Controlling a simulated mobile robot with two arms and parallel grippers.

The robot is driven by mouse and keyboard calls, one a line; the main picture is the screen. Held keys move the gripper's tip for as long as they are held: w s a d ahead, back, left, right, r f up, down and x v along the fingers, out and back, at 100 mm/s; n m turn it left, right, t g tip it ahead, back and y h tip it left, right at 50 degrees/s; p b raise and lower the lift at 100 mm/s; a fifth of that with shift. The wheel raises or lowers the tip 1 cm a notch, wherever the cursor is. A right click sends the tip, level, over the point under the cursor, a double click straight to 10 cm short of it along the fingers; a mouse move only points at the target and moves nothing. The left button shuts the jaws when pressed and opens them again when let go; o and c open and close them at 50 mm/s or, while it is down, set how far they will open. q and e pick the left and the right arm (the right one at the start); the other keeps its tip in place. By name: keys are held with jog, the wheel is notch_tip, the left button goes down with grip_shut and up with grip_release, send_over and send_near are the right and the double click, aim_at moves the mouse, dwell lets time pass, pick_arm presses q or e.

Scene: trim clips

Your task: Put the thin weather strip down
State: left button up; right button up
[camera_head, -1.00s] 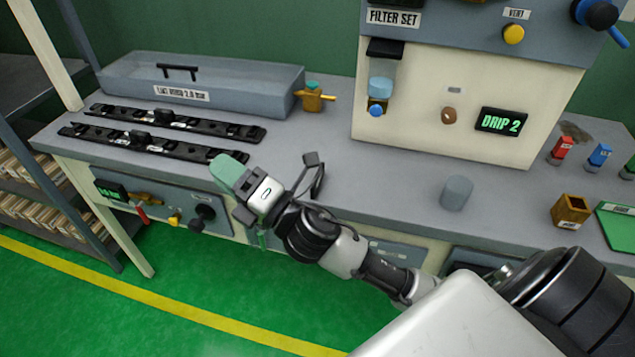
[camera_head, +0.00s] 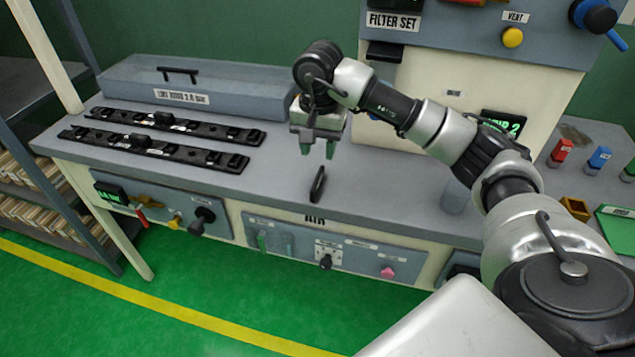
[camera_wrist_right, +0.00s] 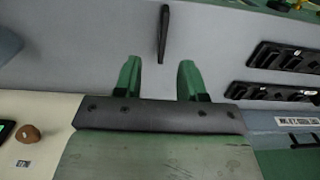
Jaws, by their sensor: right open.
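A thin black strip (camera_head: 318,184), which I take to be the weather strip, is on the grey bench top near its front edge, right of the two black clip rails. In the right wrist view the strip (camera_wrist_right: 163,34) lies beyond the fingertips, in line with the gap between them and apart from both. My right gripper (camera_head: 318,150) points down over the bench behind the strip, with its green fingers apart and nothing between them. It also shows in the right wrist view (camera_wrist_right: 160,78). My left gripper is not in view.
Two black rails with clips (camera_head: 150,143) lie at the left. A long grey box (camera_head: 215,90) stands behind them. A cream machine (camera_head: 425,85) stands behind my arm. Red (camera_head: 560,152) and blue (camera_head: 598,158) small items stand at the right. The front centre bench is fairly clear.

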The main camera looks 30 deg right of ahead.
send_over(315, 183)
jog(key=f, duration=0.5)
jog(key=shift+s+d, duration=0.15)
jog(key=shift+d, duration=0.15)
jog(key=f, duration=0.1)
jog(key=f+p, duration=0.1)
jog(key=f, duration=0.1)
jog(key=f+p, duration=0.1)
jog(key=shift+a+f, duration=0.35)
jog(key=shift+f, duration=0.4)
grip_shut()
